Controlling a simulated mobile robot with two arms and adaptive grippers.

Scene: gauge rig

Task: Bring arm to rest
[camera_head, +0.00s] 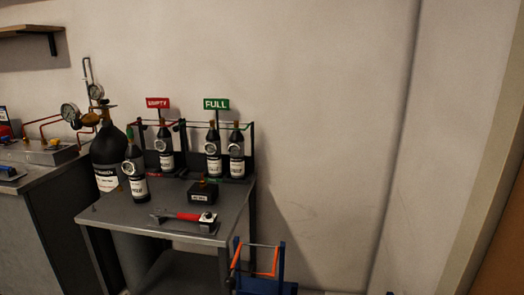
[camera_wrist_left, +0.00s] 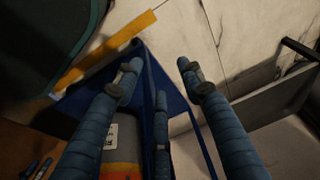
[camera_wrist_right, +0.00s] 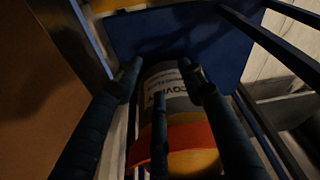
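Neither of my grippers shows in the head view. In the left wrist view my left gripper (camera_wrist_left: 158,80) is open, its fingers spread with nothing between the tips. A grey and orange cylinder (camera_wrist_left: 122,158) lies below the fingers, partly hidden by them. In the right wrist view my right gripper (camera_wrist_right: 159,82) has its fingers spread apart in front of a grey cylinder (camera_wrist_right: 165,78) with a label and red and yellow bands. The fingers overlap it in the picture, but no closed grip shows; contact is unclear.
A grey bench (camera_head: 120,212) holds dark bottles (camera_head: 136,180), a red-handled tool (camera_head: 182,216) and a small black box (camera_head: 202,190). Red (camera_head: 158,103) and green (camera_head: 216,104) signs stand behind. A blue frame with orange bars (camera_head: 262,285) stands in front right. Bare wall fills the right side.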

